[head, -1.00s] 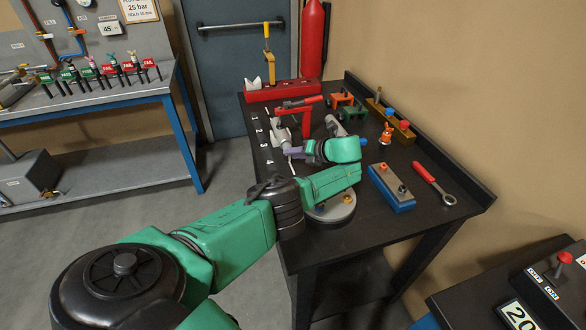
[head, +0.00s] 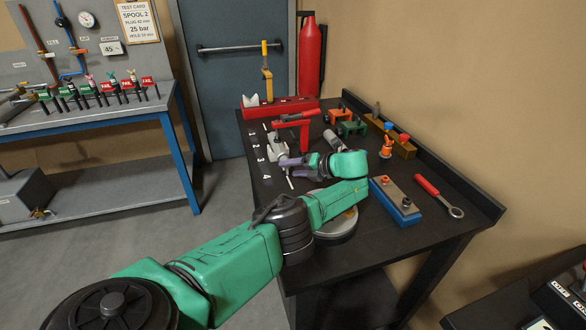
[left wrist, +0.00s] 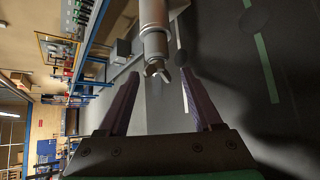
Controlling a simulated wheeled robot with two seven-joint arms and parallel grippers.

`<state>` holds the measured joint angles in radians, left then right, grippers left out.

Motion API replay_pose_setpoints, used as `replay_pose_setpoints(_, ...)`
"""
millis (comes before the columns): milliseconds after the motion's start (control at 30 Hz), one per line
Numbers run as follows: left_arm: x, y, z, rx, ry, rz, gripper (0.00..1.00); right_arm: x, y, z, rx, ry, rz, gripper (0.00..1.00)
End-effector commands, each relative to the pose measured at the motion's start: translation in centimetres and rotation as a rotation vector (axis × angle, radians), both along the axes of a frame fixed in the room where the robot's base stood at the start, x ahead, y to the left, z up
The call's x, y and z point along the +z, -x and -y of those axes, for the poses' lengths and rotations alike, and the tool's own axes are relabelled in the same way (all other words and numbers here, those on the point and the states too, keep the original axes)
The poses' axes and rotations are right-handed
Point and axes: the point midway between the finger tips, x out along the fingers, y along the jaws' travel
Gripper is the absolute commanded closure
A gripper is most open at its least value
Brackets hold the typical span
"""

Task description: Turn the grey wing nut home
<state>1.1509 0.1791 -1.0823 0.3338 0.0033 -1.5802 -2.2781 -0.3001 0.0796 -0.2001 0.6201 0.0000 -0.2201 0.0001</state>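The grey wing nut (left wrist: 157,70) sits at the near end of a pale metal rod (left wrist: 153,20) in the left wrist view, with its two wings spread. My left gripper (left wrist: 160,74) is open, its purple fingers on either side of the wing nut, with visible gaps to both. In the head view my left gripper (head: 290,162) is beside a grey fixture (head: 276,144) on the black bench. The wing nut is too small to make out there. My right gripper is in neither view.
A red clamp (head: 294,118) stands just behind the fixture. A round grey plate (head: 338,228) lies under my left forearm. A blue-and-grey block (head: 394,202) and a red-handled wrench (head: 440,195) lie to the right on the bench (head: 380,238).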

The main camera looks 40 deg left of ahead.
Motion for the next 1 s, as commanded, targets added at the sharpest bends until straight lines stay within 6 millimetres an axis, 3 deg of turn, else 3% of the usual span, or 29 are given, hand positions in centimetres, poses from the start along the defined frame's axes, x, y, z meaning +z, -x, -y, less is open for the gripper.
replay_pose_setpoints(267, 0.5, -0.1, 0.4, -0.002, -0.001, 0.004, 0.34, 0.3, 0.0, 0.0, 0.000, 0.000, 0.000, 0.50)
replay_pose_setpoints(367, 1.5, -0.2, 1.9, -0.004, 0.000, 0.005, 0.34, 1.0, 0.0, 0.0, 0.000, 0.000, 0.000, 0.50)
replay_pose_setpoints(500, 3.2, -0.4, 5.4, -0.005, 0.000, 0.005, 0.34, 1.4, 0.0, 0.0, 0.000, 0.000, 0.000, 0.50)
replay_pose_setpoints(733, 5.7, -0.5, 11.1, -0.003, -0.001, 0.005, 0.34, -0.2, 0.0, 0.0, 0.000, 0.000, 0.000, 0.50)
replay_pose_setpoints(1000, 7.0, -0.5, 12.9, -0.001, -0.002, 0.001, 0.34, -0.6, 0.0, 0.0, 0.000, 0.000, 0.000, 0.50)
